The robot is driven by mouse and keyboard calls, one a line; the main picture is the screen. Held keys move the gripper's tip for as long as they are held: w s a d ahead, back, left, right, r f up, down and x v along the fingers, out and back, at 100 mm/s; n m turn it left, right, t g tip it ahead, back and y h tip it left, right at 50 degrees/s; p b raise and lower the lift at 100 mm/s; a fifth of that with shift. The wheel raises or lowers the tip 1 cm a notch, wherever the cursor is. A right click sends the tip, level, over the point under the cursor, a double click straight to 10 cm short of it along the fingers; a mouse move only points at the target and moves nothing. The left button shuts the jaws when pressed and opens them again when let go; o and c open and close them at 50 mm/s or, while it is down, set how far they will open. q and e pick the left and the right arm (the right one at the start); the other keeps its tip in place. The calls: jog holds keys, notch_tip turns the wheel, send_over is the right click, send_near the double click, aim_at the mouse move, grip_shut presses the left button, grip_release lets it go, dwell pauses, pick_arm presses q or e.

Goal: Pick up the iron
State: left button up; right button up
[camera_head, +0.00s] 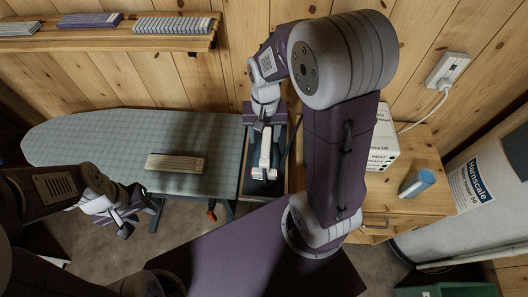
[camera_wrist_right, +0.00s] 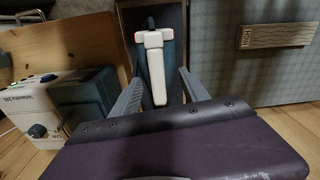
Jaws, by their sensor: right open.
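The iron (camera_head: 265,160) rests in a dark tray-like stand at the right end of the ironing board (camera_head: 80,140). It has a white handle and a teal body with small red glowing edges. In the right wrist view the iron (camera_wrist_right: 155,65) lies ahead, its white handle between the lines of my two fingers. My right gripper (camera_head: 266,116) is open and empty, just behind the iron in the head view; its fingers (camera_wrist_right: 160,88) flank the handle, and contact cannot be told. My left gripper (camera_head: 128,217) hangs in front of the board, apart from the iron; its jaw opening is unclear.
A beige ribbed block (camera_head: 175,163) lies on the board. A white box-shaped appliance (camera_head: 384,142) and a blue object (camera_head: 417,183) stand on the wooden cabinet (camera_head: 425,150) at right. A wall shelf (camera_head: 105,40) holds folded cloths. A socket (camera_head: 447,68) has a cord plugged in.

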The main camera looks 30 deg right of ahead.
aim_at(267, 140)
jog(key=shift+w+d+f+m+b, duration=0.4)
jog(key=shift+w+d+m, duration=0.25)
jog(key=shift+d, duration=0.25)
jog(key=shift+w+d+f, duration=0.15)
jog(key=shift+w+f, duration=0.05)
jog(key=shift+w, duration=0.35)
jog(key=f, duration=0.3)
jog(key=shift+s+f, duration=0.2)
jog(key=shift+f, duration=2.75)
jog(key=shift+f, duration=0.25)
grip_shut()
